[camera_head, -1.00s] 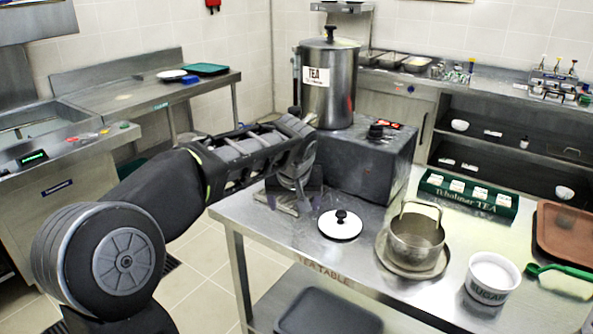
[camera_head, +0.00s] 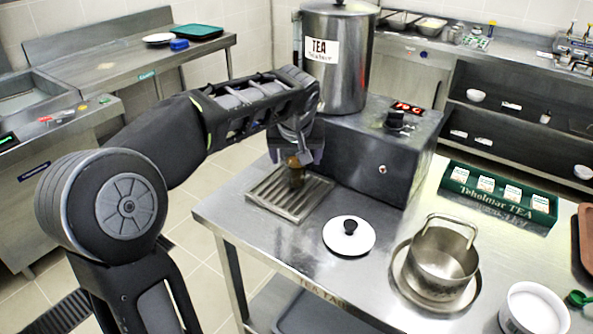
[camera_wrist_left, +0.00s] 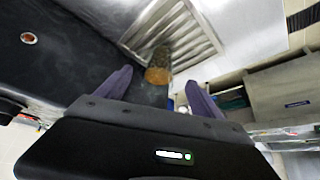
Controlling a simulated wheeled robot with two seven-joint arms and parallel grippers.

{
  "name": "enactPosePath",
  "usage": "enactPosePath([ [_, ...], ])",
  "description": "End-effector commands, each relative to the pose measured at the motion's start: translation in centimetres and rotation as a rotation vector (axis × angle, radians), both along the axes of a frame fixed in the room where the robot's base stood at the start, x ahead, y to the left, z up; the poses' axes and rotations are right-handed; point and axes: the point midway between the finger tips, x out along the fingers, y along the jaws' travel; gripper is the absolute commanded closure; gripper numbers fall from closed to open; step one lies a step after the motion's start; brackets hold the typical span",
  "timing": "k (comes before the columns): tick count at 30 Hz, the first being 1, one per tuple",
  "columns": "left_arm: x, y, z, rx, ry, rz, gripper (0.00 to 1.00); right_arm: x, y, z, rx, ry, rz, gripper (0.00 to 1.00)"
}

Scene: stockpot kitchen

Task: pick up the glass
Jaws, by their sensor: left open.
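The glass (camera_head: 295,176) is small and holds something brown. It stands on the slatted metal drip tray (camera_head: 262,200) in front of the tea boiler. My left gripper (camera_head: 296,158) is open, pointing down just above the glass and partly hiding its top in the head view. In the left wrist view the glass (camera_wrist_left: 158,68) shows between and beyond the two purple-grey fingers (camera_wrist_left: 160,92), which do not visibly grip it. My right gripper is not in view.
The tall boiler labelled TEA (camera_head: 335,75) and its dark base (camera_head: 370,160) stand close behind the gripper. A white lid (camera_head: 335,240), a steel pot (camera_head: 442,262), a white sugar tub (camera_head: 535,310) and a green tea box (camera_head: 500,195) are on the table.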

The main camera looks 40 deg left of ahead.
Motion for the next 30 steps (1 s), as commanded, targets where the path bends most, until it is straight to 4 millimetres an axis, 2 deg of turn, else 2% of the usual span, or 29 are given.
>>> enactPosePath([
  [7, 0.9, 0.7, -2.0, 0.000, 0.003, 0.001, 0.23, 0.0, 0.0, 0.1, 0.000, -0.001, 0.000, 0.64],
  [20, 1.4, 1.0, -2.8, 0.000, 0.003, 0.001, 0.23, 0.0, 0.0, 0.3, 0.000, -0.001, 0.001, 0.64],
  [30, 3.3, 2.3, -6.4, 0.001, 0.002, 0.000, 0.23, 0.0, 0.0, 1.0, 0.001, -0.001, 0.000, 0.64],
])
